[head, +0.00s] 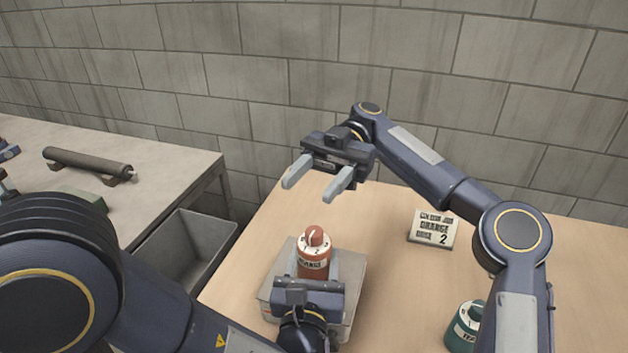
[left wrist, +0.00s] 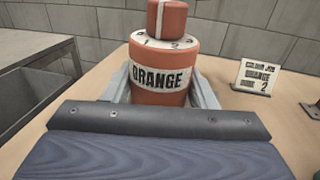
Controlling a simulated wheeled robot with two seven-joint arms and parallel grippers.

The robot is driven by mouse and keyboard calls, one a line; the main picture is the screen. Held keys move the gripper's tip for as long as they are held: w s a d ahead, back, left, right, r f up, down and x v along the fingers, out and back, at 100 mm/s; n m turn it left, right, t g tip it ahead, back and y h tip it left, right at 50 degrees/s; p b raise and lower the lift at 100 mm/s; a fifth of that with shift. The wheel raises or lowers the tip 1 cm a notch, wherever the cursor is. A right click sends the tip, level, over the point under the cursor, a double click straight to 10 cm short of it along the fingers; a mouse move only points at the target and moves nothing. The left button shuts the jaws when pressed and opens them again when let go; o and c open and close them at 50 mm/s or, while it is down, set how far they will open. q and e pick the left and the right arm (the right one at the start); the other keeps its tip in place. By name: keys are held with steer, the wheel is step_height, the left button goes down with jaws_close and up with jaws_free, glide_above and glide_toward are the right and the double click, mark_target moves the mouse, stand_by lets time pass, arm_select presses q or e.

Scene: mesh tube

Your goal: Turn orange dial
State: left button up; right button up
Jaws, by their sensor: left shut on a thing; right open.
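The orange dial (head: 314,262) stands upright on a grey tray (head: 351,270) on the wooden table. It has an orange knob on top, a white numbered ring and a label reading ORANGE. It also shows large in the left wrist view (left wrist: 163,96). My left gripper (head: 318,266) is low in front of it, with its fingers on both sides of the body, shut on it. My right gripper (head: 318,180) is open and empty, above and behind the dial. A white card (head: 433,229) to the right reads ORANGE and 2.
A green dial (head: 465,326) stands at the right, partly hidden by my right arm. A grey side table (head: 170,165) at left holds a dark cylinder (head: 88,163) on a stand. A grey bin (head: 188,246) sits between the tables. Table around the card is clear.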

steer(key=m, duration=0.2)
steer(key=n+t+y, duration=0.9)
steer(key=n+t, duration=1.1)
steer(key=n, duration=0.3)
glide_toward(302, 240)
steer(key=x, duration=0.3)
steer(key=r+x, duration=0.1)
steer(key=x, duration=0.6)
steer(key=shift+r, duration=0.4)
